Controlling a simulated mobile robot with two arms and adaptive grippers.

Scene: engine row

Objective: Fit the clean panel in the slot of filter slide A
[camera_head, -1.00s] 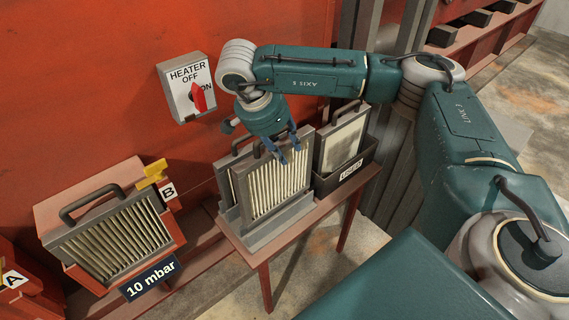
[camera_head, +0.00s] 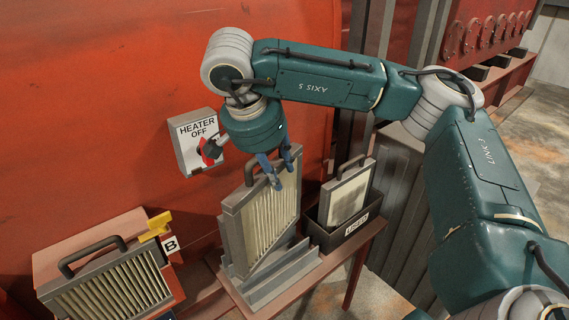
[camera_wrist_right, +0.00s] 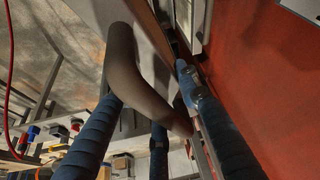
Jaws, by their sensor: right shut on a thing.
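My right gripper (camera_head: 281,172) is shut on the handle of a clean panel (camera_head: 270,218), a grey frame with pale cream pleats. The panel stands raised and slightly tilted over a grey stepped rack (camera_head: 285,272). I cannot tell whether its lower edge is clear of the rack. In the right wrist view, the dark curved handle (camera_wrist_right: 122,65) lies between the blue fingers (camera_wrist_right: 150,105). Filter slide A is not in view now. My left gripper is not in view.
Filter slide B (camera_head: 178,283) holds a pleated panel (camera_head: 120,290) at lower left. A bin marked USED (camera_head: 345,238) holds a greyish panel (camera_head: 348,197) right of the rack. A heater switch box (camera_head: 190,150) is on the red wall close to my right wrist.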

